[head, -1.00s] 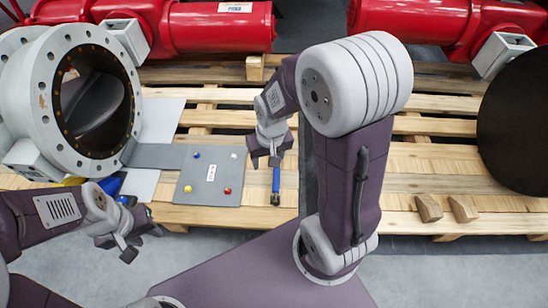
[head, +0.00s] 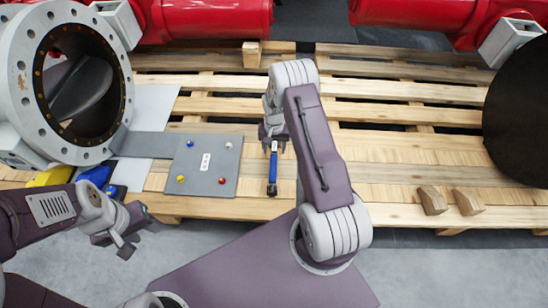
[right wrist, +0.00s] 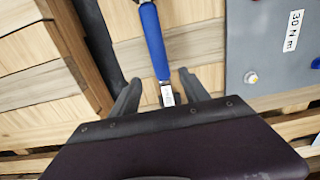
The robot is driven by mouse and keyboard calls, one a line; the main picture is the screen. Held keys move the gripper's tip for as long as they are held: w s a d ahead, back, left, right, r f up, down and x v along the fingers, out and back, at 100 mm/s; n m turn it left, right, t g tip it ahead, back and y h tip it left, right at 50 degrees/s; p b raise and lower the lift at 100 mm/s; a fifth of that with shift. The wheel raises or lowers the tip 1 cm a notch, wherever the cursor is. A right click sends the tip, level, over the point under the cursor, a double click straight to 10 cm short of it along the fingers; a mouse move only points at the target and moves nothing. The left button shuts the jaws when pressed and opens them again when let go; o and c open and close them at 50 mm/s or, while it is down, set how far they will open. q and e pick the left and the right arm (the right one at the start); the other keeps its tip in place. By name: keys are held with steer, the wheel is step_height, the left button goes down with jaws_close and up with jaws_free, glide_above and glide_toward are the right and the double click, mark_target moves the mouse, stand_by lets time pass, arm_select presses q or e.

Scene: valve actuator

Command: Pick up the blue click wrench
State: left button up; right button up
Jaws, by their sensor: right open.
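The blue click wrench (head: 273,172) lies on the wooden pallet, right of the grey plate, its dark end toward the front edge. In the right wrist view its blue handle (right wrist: 154,42) runs down from the top, and its silver end sits between my fingers. My right gripper (head: 273,143) is over the wrench's far end. In the right wrist view the gripper (right wrist: 160,92) is open, with one finger on each side of the wrench and visible gaps. My left gripper (head: 136,232) is at the front left, empty, its fingers apart, away from the wrench.
A grey plate (head: 222,182) with coloured knobs and a "30 N m" label lies left of the wrench. A large flanged valve (head: 110,130) stands at the left. Two wooden blocks (head: 433,200) and a dark disc (head: 520,115) are at the right. Pallet slats have gaps.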

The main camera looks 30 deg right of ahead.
mark_target(274, 158)
step_height(274, 158, down, 4)
steer(key=b, duration=0.3)
steer(key=f+b, duration=0.5)
steer(key=shift+w+f, duration=0.15)
steer(key=shift+w, duration=0.05)
steer(key=shift+r, duration=0.25)
jaws_close()
